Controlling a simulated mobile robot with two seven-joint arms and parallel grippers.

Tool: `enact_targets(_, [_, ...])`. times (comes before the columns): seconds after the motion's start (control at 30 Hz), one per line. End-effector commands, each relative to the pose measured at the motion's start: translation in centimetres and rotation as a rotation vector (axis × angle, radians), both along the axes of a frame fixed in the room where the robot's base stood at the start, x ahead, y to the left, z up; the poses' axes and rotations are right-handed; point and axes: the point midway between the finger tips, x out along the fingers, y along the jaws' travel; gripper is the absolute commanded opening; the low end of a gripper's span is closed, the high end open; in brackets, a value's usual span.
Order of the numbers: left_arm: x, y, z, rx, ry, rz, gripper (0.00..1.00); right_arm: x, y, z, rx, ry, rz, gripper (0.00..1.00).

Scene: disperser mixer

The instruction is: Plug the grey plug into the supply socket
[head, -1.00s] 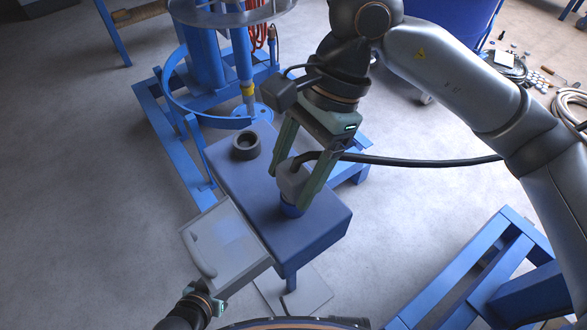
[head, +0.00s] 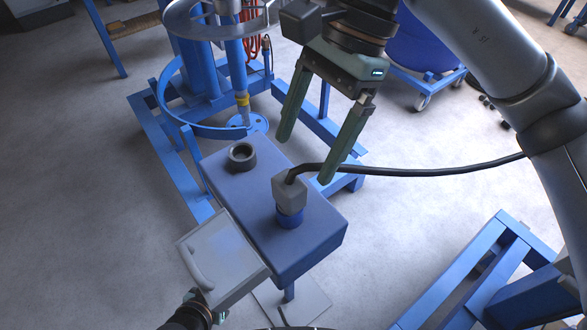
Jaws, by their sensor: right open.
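The grey plug (head: 289,193) stands upright on the blue socket (head: 290,217) on top of the blue box (head: 318,222). A black cable (head: 420,171) leaves the plug's top and runs off to the right. I cannot see how deep the plug sits in the socket. My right gripper (head: 303,160) is open and empty, above and behind the plug, apart from it. My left gripper (head: 193,305) is only partly in view at the bottom left, near the open panel; its fingers do not show clearly.
A second dark round socket (head: 242,157) is on the box's far left. A light grey lid (head: 220,256) hangs open on its left side. Blue mixer frame (head: 165,160) stands behind. Another blue frame (head: 480,265) is at the lower right. Floor between is clear.

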Motion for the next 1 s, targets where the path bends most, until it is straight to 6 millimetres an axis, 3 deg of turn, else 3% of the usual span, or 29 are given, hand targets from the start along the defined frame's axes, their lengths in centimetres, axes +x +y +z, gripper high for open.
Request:
enact_targets(0.1, [0.0, 0.0, 0.3, -0.001, 0.000, -0.001, 0.50, 0.6, -0.7, 2.3, 0.000, -0.002, -0.001, 0.90])
enact_targets(0.3, [0.0, -0.1, 0.4, -0.001, 0.001, 0.000, 0.50, 1.0, -1.4, 4.1, -0.001, 0.000, -0.001, 0.90])
enact_targets(1.0, [0.0, -0.1, 0.4, -0.001, 0.001, 0.000, 0.50, 1.1, -1.5, 4.4, -0.001, 0.001, 0.000, 0.90])
